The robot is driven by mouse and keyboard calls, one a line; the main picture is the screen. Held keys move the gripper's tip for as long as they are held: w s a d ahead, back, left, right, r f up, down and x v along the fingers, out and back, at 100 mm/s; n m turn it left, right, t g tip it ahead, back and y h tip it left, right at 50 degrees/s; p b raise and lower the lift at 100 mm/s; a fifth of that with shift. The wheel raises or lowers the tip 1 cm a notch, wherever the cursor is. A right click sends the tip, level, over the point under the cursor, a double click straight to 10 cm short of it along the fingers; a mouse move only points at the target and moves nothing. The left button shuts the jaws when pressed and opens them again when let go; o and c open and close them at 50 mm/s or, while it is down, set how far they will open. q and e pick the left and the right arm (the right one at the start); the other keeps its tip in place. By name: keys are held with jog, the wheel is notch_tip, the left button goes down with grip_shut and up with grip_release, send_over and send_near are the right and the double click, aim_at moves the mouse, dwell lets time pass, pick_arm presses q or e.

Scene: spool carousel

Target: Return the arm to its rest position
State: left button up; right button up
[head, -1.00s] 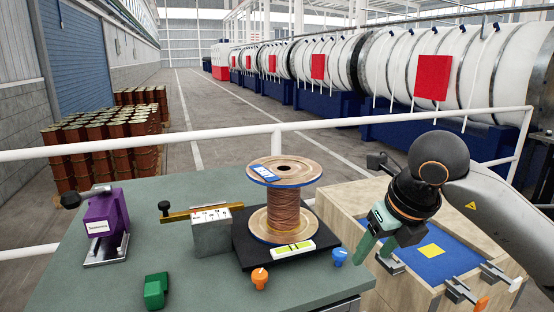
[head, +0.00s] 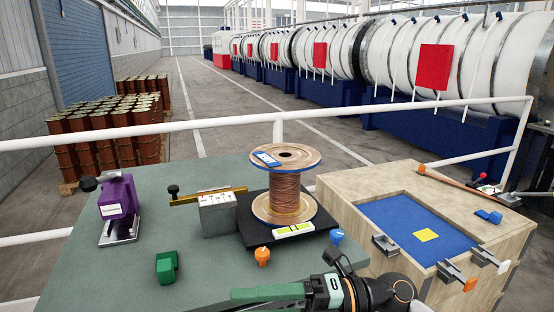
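My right arm's gripper (head: 268,294) is low at the bottom edge of the head view, in front of the bench's near side. Its green fingers point left. They are seen edge-on, so I cannot tell whether they are open or shut. No held object shows at them. A wooden spool wound with copper wire (head: 286,188) stands upright on a black plate (head: 258,235) on the green bench (head: 110,272). The gripper is nearer the camera than the spool and apart from it in the picture. My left gripper is not in view.
A purple clamp (head: 118,200), grey block (head: 217,215), green block (head: 166,267), orange knob (head: 262,256) and blue knob (head: 336,237) are on the bench. A wooden box (head: 345,190) with a blue recess (head: 385,217) stands right. A white rail (head: 200,123) runs behind.

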jog(key=w+d+f+m+t+h, duration=0.2)
jog(key=d+f+m+t+h, duration=0.25)
jog(key=m, duration=0.45)
jog(key=w+d+f+m+t+h+p, duration=0.15)
jog(key=d+f+m+t, duration=0.3)
jog(key=m+t, duration=0.45)
jog(key=w+d+f+m+t+h, duration=0.35)
jog(key=f+m+t, duration=0.2)
jog(key=m, duration=0.45)
jog(key=s+d+f+m+g+h, duration=0.3)
jog(key=s+d+f+m+g, duration=0.1)
jog(key=s+f, duration=0.5)
jog(key=s+d+f+m+g+h, duration=0.3)
jog(key=s+f, duration=0.5)
jog(key=f, duration=0.5)
jog(key=shift+s+d+f+m+g+h+p, duration=0.25)
jog(key=shift+s+d+m+g+h+p, duration=0.1)
jog(key=shift+m+g, duration=0.25)
